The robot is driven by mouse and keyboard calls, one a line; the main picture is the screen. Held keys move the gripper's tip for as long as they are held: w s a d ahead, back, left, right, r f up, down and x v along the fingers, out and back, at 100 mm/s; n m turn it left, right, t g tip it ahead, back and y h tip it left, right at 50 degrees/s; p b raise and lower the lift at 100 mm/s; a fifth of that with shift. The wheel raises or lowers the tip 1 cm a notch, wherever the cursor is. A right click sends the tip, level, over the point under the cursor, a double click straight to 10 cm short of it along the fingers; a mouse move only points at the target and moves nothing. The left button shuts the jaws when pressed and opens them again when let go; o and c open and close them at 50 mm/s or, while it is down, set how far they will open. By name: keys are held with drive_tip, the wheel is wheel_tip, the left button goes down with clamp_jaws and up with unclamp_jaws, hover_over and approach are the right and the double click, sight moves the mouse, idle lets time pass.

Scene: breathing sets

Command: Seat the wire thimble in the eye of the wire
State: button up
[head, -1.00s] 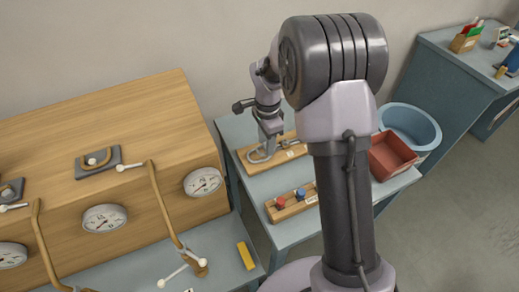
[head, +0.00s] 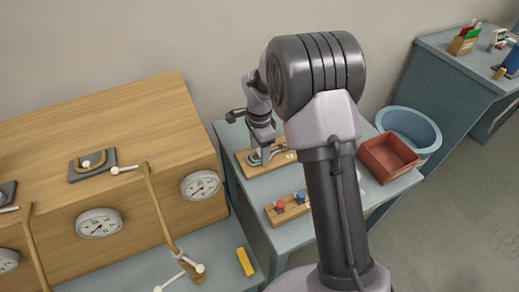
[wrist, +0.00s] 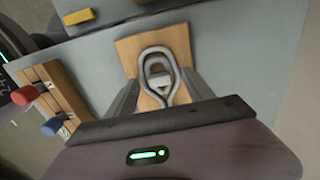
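A wooden board (wrist: 128,48) carries a grey wire loop, the eye (wrist: 143,62), which narrows to crossed wire towards me. In the head view, my gripper (head: 263,153) is low over the board (head: 246,166), partly hiding the eye.
A small wooden rack (head: 290,211) with red and blue knobs stands nearer on the same table. A red tray (head: 389,157) and a blue tub (head: 425,128) are at its right. A large wooden box with gauges (head: 140,130) stands left. A yellow block (head: 245,262) lies lower.

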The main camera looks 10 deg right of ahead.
drive_tip(key=s+a+r+n+t+p, duration=0.15)
drive_tip(key=s+r, duration=0.25)
drive_tip(key=r, duration=0.8)
drive_tip(key=s+r+n+p, duration=0.2)
drive_tip(key=s+r+p, duration=0.1)
drive_tip(key=r, duration=0.8)
drive_tip(key=s+a+r+n+t+y, duration=0.1)
drive_tip(key=s+n, duration=0.3)
drive_tip(key=s, duration=0.6)
drive_tip(key=s+a+r+n+t+y, duration=0.1)
drive_tip(key=s+r+n+t, duration=0.2)
drive_tip(key=s, duration=0.8)
drive_tip(key=shift+s+a+r+n, duration=0.15)
drive_tip(key=shift+a+r+n, duration=0.05)
drive_tip(key=shift+n, duration=0.25)
wheel_tip(320, 180, down, 3)
drive_tip(key=b, duration=0.3)
drive_tip(key=shift+f+b, duration=0.15)
drive_tip(key=shift+b, duration=0.15)
